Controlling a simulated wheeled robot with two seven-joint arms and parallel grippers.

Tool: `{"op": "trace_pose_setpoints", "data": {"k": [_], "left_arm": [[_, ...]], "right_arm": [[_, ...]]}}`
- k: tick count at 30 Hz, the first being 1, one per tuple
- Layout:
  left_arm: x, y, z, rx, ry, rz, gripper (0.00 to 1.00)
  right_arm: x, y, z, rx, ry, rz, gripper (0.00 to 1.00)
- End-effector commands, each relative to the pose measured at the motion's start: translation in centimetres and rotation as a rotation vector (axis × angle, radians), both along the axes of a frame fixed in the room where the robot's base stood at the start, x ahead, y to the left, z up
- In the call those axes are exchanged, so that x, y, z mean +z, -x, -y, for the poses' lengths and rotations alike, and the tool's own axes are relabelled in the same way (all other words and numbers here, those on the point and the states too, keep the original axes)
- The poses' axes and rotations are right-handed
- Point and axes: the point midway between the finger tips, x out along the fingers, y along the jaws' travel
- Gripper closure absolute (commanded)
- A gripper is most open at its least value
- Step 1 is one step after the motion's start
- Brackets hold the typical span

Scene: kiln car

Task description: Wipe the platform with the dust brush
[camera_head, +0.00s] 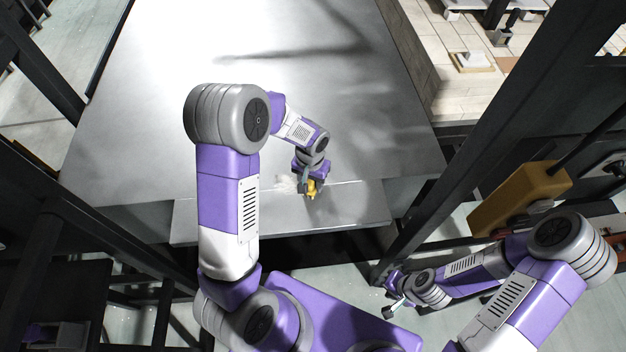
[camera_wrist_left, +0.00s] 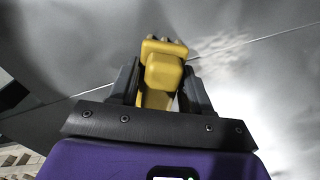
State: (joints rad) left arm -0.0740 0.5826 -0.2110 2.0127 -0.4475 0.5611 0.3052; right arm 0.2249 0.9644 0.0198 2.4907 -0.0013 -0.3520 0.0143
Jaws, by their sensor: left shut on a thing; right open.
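The platform (camera_head: 150,165) is a wide, smooth grey metal surface in front of me, with a seam near its front edge. My left gripper (camera_head: 309,190) is low over the front part of the platform. It is shut on the yellow dust brush (camera_wrist_left: 163,72), whose yellow body also shows in the head view (camera_head: 312,188). The bristles are mostly hidden, so I cannot tell whether they touch the surface. A pale dusty patch (camera_head: 287,184) lies just left of the brush. My right gripper (camera_head: 392,297) is open and empty, low at the right, away from the platform.
Dark metal posts stand at both sides, one (camera_head: 500,130) at the right. A yellow box-like part (camera_head: 518,198) is beyond it near my right arm. The platform's middle is clear.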

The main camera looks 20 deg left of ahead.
Motion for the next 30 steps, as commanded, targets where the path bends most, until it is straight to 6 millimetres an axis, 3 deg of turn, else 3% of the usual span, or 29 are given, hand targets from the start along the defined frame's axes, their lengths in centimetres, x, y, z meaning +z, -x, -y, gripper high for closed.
{"op": "trace_pose_setpoints", "data": {"k": [18, 30], "left_arm": [[0.0, 2.3, -3.6, 0.002, -0.001, -0.002, 0.80], [-0.1, 2.5, -4.0, 0.001, 0.000, -0.002, 0.80]], "right_arm": [[0.2, 0.0, 0.0, 0.000, 0.000, 0.000, 0.57], [0.2, 0.0, 0.0, 0.000, 0.000, 0.000, 0.57]]}}
